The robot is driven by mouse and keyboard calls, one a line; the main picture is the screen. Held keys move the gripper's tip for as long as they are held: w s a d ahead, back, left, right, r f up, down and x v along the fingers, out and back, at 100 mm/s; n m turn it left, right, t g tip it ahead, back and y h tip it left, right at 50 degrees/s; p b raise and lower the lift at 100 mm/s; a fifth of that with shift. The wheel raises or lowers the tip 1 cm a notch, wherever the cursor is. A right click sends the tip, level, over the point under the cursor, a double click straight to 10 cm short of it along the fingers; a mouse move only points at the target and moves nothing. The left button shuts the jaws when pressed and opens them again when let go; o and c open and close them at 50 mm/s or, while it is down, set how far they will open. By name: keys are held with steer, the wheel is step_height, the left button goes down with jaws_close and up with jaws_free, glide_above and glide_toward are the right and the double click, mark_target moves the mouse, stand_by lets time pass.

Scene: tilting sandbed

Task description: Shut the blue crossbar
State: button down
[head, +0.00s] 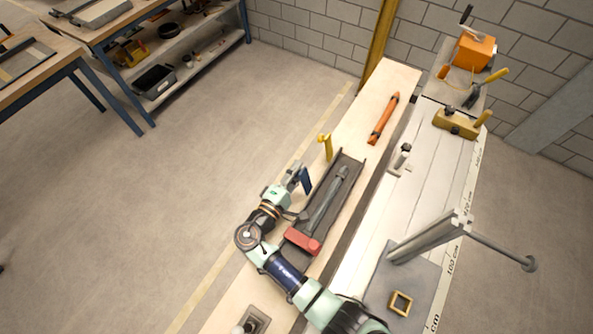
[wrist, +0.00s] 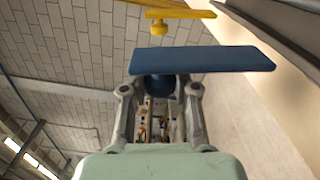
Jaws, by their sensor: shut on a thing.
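The blue crossbar (head: 306,181) stands at the left side of a dark long tray (head: 346,165), swung away from it rather than lying across it. In the wrist view the blue crossbar (wrist: 215,60) is a flat bar just beyond my fingers, with a round blue knob below it. My gripper (wrist: 160,90) is shut on this knob, one finger on each side. In the head view my gripper (head: 294,179) reaches the crossbar from the left. A grey long-handled tool (head: 327,200) lies in the tray.
A red crossbar (head: 303,241) lies across the tray's near end. A yellow crossbar (head: 325,146) stands beyond the blue one and also shows in the wrist view (wrist: 178,12). An orange tool (head: 384,118) lies farther along the bench. The floor left is clear.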

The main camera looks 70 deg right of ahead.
mark_target(306, 179)
steer(key=s+p, duration=0.1)
steer(key=s+r+p, duration=0.1)
steer(key=s+p, duration=0.1)
steer(key=shift+a+r, duration=0.35)
steer(key=shift+s+f, duration=0.1)
steer(key=shift+s, duration=0.05)
steer(key=c, duration=0.9)
jaws_free()
steer(key=shift+f, duration=0.1)
steer(key=shift+a, duration=0.15)
steer(key=v, duration=1.2)
